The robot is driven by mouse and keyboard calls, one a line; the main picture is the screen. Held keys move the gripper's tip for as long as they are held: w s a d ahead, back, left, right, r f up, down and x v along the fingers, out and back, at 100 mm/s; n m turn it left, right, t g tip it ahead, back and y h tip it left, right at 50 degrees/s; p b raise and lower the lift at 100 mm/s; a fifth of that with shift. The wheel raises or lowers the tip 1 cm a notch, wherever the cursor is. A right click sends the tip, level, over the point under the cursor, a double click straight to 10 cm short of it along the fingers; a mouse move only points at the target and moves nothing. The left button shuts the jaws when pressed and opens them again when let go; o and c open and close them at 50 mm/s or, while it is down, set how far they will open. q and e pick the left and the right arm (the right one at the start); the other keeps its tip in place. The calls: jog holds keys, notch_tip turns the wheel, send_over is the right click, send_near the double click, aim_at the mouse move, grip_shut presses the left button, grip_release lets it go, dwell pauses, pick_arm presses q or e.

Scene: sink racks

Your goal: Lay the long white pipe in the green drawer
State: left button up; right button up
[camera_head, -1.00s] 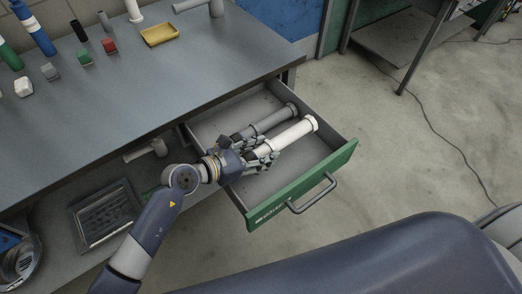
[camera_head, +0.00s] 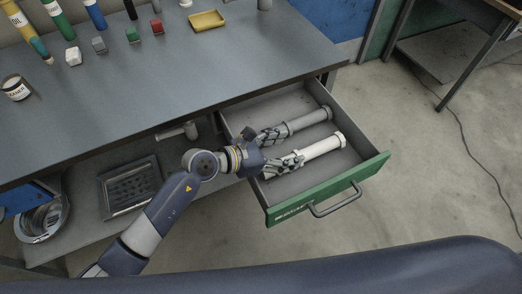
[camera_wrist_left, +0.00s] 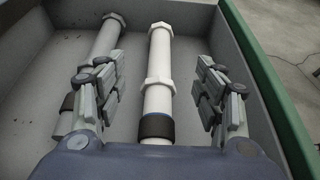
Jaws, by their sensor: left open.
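The green drawer (camera_head: 376,169) is pulled out from under the workbench. The long white pipe (camera_head: 323,147) lies inside it, nearer the green front; in the left wrist view the pipe (camera_wrist_left: 159,97) lies lengthwise between the fingers, with a dark band near its close end. My left gripper (camera_head: 282,149) is in the drawer at the pipe's near end. Its fingers (camera_wrist_left: 164,95) are spread open, with space on both sides of the white pipe. A grey pipe (camera_head: 308,120) lies beside it toward the bench; in the wrist view the left finger partly hides it. My right gripper is not in view.
The workbench top (camera_head: 140,85) holds a yellow tray (camera_head: 207,20), small coloured blocks, bottles and a tin (camera_head: 16,88). A lower shelf holds a dark tray (camera_head: 131,187) and a pipe fitting. The drawer's far end has bare floor.

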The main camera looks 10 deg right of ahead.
pick_arm(q)
jog(key=v, duration=1)
jog(key=shift+b, duration=0.35)
